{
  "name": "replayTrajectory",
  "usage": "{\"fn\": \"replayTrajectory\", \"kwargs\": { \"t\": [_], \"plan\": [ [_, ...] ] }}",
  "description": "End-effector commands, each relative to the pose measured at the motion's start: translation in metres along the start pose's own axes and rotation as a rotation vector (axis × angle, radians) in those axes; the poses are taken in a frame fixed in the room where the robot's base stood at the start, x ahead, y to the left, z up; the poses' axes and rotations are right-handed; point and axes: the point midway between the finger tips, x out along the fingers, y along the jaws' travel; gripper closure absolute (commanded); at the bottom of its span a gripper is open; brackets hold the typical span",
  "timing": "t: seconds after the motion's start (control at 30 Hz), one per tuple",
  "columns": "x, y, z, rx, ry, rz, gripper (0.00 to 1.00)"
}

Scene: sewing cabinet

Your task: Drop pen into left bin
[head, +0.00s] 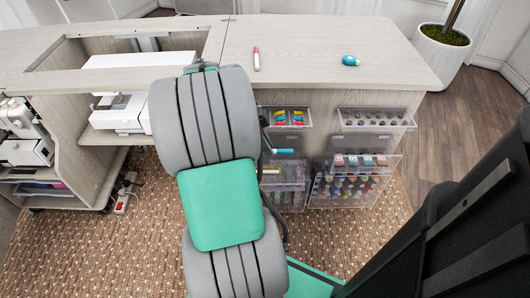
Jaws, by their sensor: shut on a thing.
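A blue pen (284,151) with a white end lies level in front of the cabinet's side, just below the upper left clear bin (293,126). That bin holds several bright coloured pieces. My gripper (267,145) is mostly hidden behind my arm; a dark part of it shows beside the pen's white end, and it is shut on the pen. Another clear bin (287,186) hangs lower on the left, partly covered by my arm. The pen's exact distance from the bins cannot be told.
On the cabinet top (310,40) lie a pink marker (256,60) and a teal object (350,61). Clear bins on the right hold small items (375,117) and spools (352,183). A sewing machine (121,112) stands at the left. A potted plant (443,55) stands behind at the right.

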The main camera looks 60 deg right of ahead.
Motion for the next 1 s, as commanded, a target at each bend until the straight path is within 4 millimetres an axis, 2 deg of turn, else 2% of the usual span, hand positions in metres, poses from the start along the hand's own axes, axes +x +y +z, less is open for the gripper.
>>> {"fn": "replayTrajectory", "kwargs": {
  "t": [0.17, 0.7, 1.0],
  "plan": [
    [0.012, 0.0, 0.006, -0.005, 0.0, -0.001, 1.0],
    [0.07, 0.001, 0.03, -0.009, 0.0, -0.001, 1.0],
    [0.079, 0.0, 0.034, -0.009, -0.001, -0.003, 1.0]
  ]
}}
